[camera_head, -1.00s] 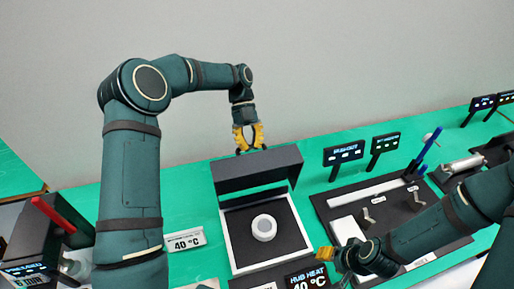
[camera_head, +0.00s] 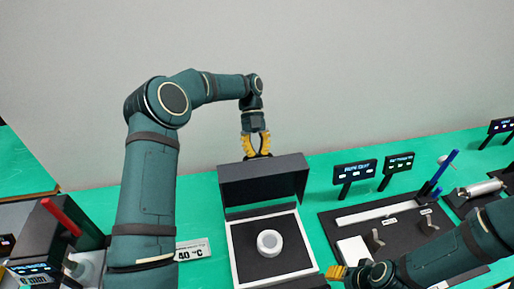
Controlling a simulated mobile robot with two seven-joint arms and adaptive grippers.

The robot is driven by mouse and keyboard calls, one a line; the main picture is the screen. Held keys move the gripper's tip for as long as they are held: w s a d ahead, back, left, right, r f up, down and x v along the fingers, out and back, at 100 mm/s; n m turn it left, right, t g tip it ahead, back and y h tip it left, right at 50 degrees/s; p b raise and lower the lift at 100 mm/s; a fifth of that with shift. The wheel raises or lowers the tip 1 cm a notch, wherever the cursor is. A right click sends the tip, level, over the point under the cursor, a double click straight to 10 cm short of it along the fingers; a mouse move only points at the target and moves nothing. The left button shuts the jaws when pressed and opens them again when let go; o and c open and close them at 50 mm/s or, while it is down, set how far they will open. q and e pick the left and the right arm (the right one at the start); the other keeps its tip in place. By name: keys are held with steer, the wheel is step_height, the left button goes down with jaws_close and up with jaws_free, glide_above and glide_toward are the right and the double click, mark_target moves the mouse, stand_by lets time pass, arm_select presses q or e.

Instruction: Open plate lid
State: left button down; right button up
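The plate lid (camera_head: 262,182) is a dark grey panel, standing raised at the back of the white-framed plate unit (camera_head: 236,262). A round white piece (camera_head: 269,243) with a grey top sits on the dark plate inside the frame. My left gripper (camera_head: 257,153), with yellow fingers, is just behind the lid's top edge. Its fingers are bowed apart, and their tips are close to the edge; I cannot tell if they touch it. My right gripper (camera_head: 336,272), also yellow, is low, right of the plate unit. Its fingers look close together, and its opening is unclear.
A 40 °C sign (camera_head: 192,250) stands left of the plate unit. Two small display signs (camera_head: 355,171) and a dark tray (camera_head: 330,222) with a white bar and metal parts are to the right. A device with a red lever (camera_head: 62,218) is at left.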

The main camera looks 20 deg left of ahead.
arm_select(q)
steer(key=v, duration=0.7)
steer(key=shift+w+a+r, duration=0.1)
steer(key=shift+w, duration=0.05)
